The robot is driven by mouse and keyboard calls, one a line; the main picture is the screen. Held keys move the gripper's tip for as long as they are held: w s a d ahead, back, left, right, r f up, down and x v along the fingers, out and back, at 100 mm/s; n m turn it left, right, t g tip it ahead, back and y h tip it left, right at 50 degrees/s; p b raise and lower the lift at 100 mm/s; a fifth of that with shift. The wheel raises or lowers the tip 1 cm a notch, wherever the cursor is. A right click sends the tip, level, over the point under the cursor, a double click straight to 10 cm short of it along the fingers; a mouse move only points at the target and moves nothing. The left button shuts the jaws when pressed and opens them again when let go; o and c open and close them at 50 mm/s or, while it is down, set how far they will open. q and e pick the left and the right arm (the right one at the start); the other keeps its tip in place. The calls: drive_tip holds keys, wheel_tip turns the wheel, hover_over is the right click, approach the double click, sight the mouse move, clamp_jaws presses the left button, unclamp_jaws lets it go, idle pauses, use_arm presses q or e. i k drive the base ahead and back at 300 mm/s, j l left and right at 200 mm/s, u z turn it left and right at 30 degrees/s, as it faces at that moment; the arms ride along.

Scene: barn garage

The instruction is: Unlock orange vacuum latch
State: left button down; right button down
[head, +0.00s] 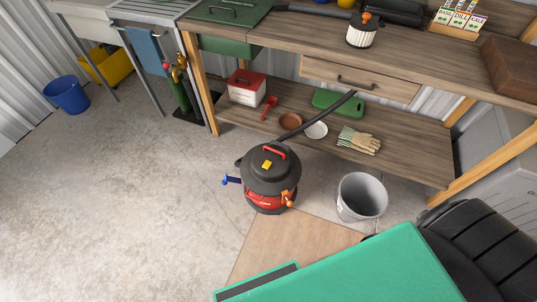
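The shop vacuum (271,180) stands on the floor in front of the workbench. It has a black top with a red handle (275,150) and a red band below. An orange latch (288,200) is on its right front side. A blue latch (231,181) sticks out on its left side. A dark hose runs from the vacuum up toward the bench. The orange latch is too small to tell whether it is locked. Neither of my grippers is in view.
A metal bucket (361,197) stands right of the vacuum. A large teal surface (360,272) fills the bottom centre, with a black ribbed object (490,245) to its right. The workbench's lower shelf (400,158) lies behind. The concrete floor left of the vacuum is clear.

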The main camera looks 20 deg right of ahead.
sight(285, 194)
drive_tip(key=k+l, duration=0.15)
drive_tip(key=l, duration=0.25)
drive_tip(key=k+l, duration=0.15)
drive_tip(key=l, duration=0.2)
drive_tip(key=k+l+u, duration=0.1)
drive_tip(key=l, duration=0.3)
drive_tip(key=k+l, duration=0.2)
drive_tip(key=l, duration=0.2)
drive_tip(key=i+l+u, duration=0.1)
drive_tip(key=u, duration=0.3)
drive_tip(key=i+l+u, duration=0.15)
drive_tip(key=u, duration=0.2)
